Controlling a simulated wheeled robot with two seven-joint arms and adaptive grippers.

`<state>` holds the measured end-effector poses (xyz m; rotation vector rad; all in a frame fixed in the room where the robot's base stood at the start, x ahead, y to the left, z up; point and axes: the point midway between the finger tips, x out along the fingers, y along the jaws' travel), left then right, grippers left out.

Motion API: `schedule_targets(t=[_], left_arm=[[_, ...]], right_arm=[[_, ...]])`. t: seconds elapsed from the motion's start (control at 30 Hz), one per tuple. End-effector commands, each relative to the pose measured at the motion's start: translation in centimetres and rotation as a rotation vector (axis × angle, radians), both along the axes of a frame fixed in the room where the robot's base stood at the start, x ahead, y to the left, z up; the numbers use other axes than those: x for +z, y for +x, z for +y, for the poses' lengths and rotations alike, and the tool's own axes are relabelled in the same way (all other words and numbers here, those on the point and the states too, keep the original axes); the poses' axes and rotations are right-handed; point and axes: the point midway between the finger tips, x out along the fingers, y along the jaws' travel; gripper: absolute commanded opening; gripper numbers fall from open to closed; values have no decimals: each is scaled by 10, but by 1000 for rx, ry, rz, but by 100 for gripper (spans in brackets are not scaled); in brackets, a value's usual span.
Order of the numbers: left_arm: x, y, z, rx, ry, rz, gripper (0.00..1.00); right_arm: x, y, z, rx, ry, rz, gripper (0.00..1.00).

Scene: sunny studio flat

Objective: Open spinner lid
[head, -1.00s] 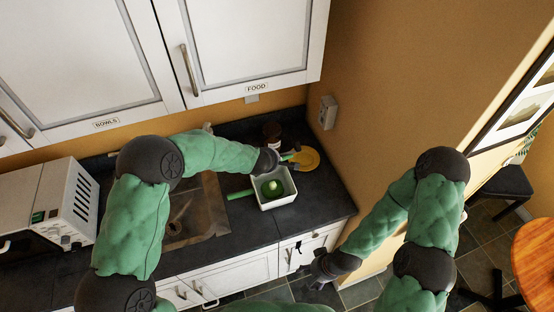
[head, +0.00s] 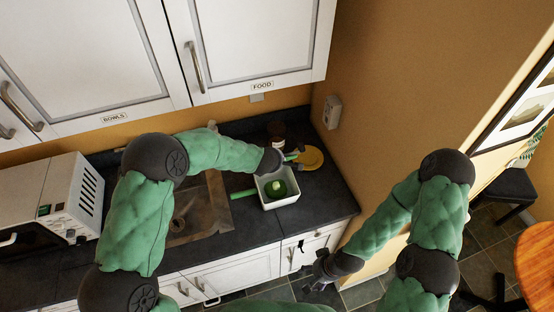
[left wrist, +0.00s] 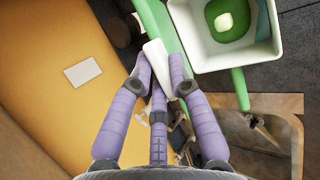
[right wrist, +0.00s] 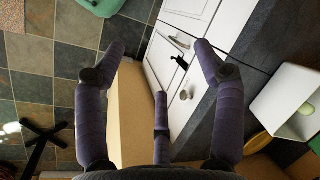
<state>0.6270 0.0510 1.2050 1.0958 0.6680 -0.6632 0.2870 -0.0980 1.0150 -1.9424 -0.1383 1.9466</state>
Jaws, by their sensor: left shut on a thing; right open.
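The spinner (head: 281,203) is a white square tub on the dark counter, with a green round part and a pale knob (head: 278,188) inside. It also shows in the left wrist view (left wrist: 213,62). A green bar (head: 243,194) sticks out at its left. My left gripper (left wrist: 158,64) is at the tub's far side, shut on a white piece (left wrist: 157,62) beside a long green strip (left wrist: 163,22). I cannot tell whether this piece belongs to the lid. My right gripper (right wrist: 160,62) is open and empty, low in front of the cabinets.
Wall cabinets (head: 255,40) hang above. The counter's right end is free.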

Motion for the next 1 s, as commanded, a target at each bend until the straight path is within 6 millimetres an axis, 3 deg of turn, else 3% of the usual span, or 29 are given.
schedule_targets(t=[0.2, 0.27, 0.47, 0.77, 1.0], left_arm=[[2, 1, 0, 0, 0, -3, 0], [2, 1, 0, 0, 0, -3, 0], [2, 1, 0, 0, 0, -3, 0], [2, 1, 0, 0, 0, -3, 0], [2, 1, 0, 0, 0, -3, 0]], right_arm=[[0, 0, 0, 0, 0, 0, 70], [0, 0, 0, -1, 0, -1, 56], [0, 10, 1, -85, 0, -16, 0], [8, 57, 7, -497, 67, -81, 0], [23, 95, 15, -848, 214, -117, 0]])
